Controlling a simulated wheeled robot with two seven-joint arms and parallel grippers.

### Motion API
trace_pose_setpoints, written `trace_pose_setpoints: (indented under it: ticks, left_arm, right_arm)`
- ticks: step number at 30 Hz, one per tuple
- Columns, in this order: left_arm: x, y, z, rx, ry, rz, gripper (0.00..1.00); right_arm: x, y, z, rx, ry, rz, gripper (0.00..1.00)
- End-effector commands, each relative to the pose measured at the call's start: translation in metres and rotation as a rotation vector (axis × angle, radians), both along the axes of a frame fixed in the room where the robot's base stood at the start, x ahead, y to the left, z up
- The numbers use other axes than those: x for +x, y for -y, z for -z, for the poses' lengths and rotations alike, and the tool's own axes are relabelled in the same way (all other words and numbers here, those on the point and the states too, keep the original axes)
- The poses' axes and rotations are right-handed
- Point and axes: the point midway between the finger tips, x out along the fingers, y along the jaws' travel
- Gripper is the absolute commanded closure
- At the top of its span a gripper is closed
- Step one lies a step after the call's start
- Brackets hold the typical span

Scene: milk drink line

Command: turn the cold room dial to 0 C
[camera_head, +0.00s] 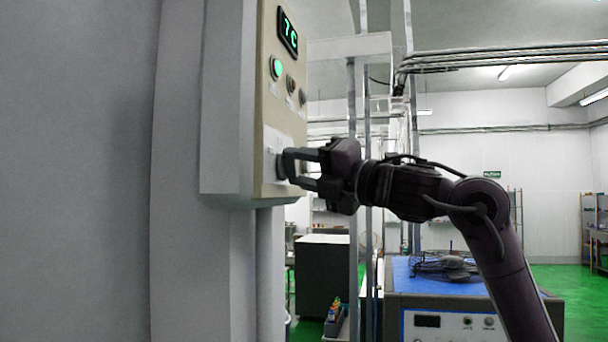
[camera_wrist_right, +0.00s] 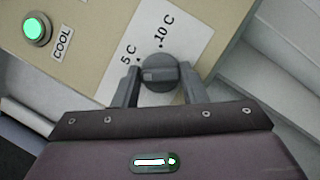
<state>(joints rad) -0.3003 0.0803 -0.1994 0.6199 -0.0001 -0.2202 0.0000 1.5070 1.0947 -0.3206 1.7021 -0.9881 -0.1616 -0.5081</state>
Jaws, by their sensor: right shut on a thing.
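The cold room control box (camera_head: 267,110) is mounted on the wall at the left of the head view, with a green display (camera_head: 288,31) that reads 7 C. My right gripper (camera_head: 284,165) is at the lower part of its face. In the right wrist view my right gripper (camera_wrist_right: 158,90) is shut on the dark round dial (camera_wrist_right: 158,70), one finger on each side. A white scale label (camera_wrist_right: 178,28) beside the dial shows 5 C and 10 C marks. The 0 C mark is not visible. My left gripper is not in view.
A green lit button (camera_head: 277,68) sits above the dial on the box; it also shows in the right wrist view (camera_wrist_right: 36,28), labelled COOL. Darker buttons (camera_head: 291,84) are beside it. A blue-topped bench (camera_head: 400,278) stands behind my right arm.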

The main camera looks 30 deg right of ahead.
Motion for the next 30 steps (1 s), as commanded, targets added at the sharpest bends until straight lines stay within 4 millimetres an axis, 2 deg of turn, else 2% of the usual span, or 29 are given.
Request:
trace_pose_setpoints:
  ticks: [15, 30]
  left_arm:
    - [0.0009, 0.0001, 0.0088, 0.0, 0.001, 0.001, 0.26]
    - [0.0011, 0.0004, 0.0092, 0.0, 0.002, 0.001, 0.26]
  right_arm:
    - [0.0001, 0.0023, -0.0022, -0.276, 0.249, 0.003, 0.85]
    - [-0.0003, 0.0028, -0.0037, -0.343, 0.309, 0.006, 0.85]
